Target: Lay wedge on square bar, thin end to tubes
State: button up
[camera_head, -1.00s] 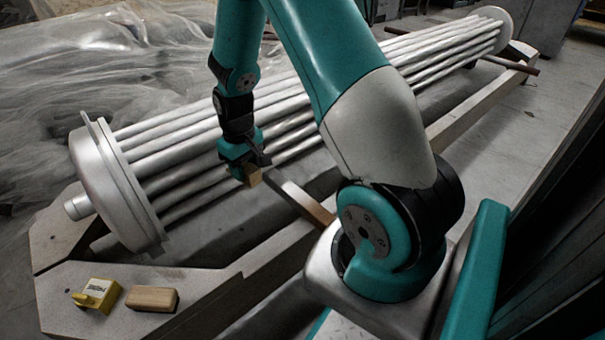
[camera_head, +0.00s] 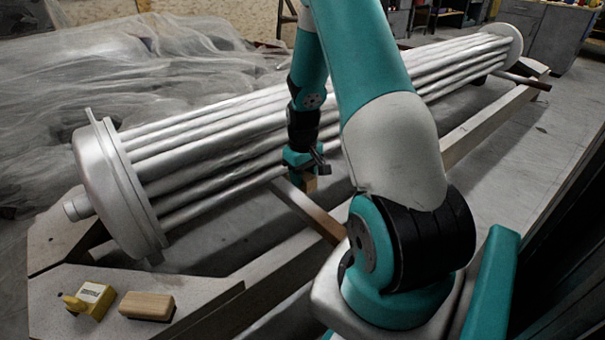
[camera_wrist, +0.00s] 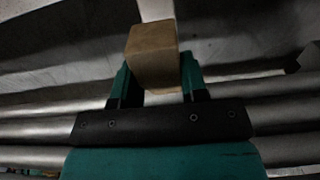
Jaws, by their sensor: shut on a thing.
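My gripper (camera_head: 306,172) is shut on the wedge (camera_head: 311,184), a small tan wooden block. In the wrist view the wedge (camera_wrist: 152,52) sits between the teal fingers (camera_wrist: 155,84), its wide face showing; its taper is hard to make out. The square bar (camera_head: 312,212), grey with a brown near end, slopes from the frame rail up toward the tubes (camera_head: 215,160). The wedge is at or just above the bar's tube-side end; contact cannot be told. A pale strip (camera_wrist: 155,9) beyond the wedge in the wrist view looks like the bar.
A yellow tool (camera_head: 90,298) and another wooden block (camera_head: 147,306) lie on the frame's near-left corner. The tube bundle has a round end plate (camera_head: 120,190) at left. A grey rail (camera_head: 470,135) runs along the right. Plastic sheeting (camera_head: 130,75) lies behind.

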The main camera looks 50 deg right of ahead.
jog(key=shift+f+b, duration=1.55)
jog(key=shift+f, duration=1.25)
jog(key=o, duration=1)
notch_tip(320, 180, up, 18)
jog(key=p, duration=0.8)
jog(key=shift+f, duration=0.25)
